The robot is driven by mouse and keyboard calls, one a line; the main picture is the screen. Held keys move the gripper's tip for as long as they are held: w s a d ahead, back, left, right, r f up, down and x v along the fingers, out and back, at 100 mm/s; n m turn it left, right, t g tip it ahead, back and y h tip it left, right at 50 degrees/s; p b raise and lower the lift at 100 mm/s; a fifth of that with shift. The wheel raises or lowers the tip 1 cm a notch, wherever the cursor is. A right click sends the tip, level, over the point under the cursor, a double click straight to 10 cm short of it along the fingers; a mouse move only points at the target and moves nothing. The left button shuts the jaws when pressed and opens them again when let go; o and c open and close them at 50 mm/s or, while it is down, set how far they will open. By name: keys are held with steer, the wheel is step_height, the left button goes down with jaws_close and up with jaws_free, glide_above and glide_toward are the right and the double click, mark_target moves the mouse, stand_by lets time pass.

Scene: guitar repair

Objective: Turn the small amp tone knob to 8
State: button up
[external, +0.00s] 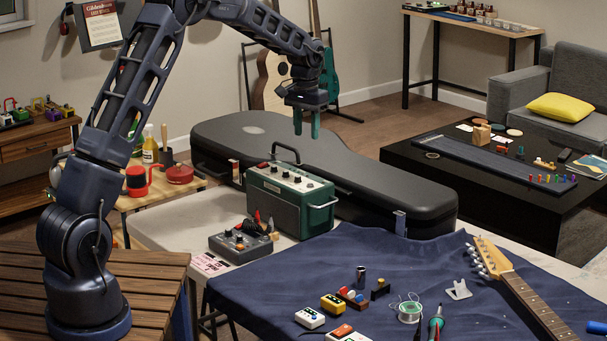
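The small amp (318,222) is a green box with a dark front and a black carry handle (285,150). It stands on the pale bench behind the blue cloth. Its light top panel (290,179) carries several small knobs; which one is the tone knob, and where it points, is too small to tell. My gripper (307,124) hangs above the amp, fingers pointing down, apart from it. The two green fingers are spread with a gap between them, and nothing shows in the gap.
A black guitar case (390,185) lies just behind the amp. A grey box with knobs (240,243) sits in front of it at the left. The blue cloth (270,285) holds pedals, a solder spool (410,312) and a guitar neck (525,295). The air around my gripper is clear.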

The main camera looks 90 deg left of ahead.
glide_above(298, 177)
step_height(298, 177, down, 3)
steer(key=shift+n, duration=0.3)
step_height(298, 177, down, 11)
steer(key=shift+a+f, duration=0.1)
steer(key=shift+f, duration=0.05)
steer(key=shift+c, duration=0.5)
jaws_close()
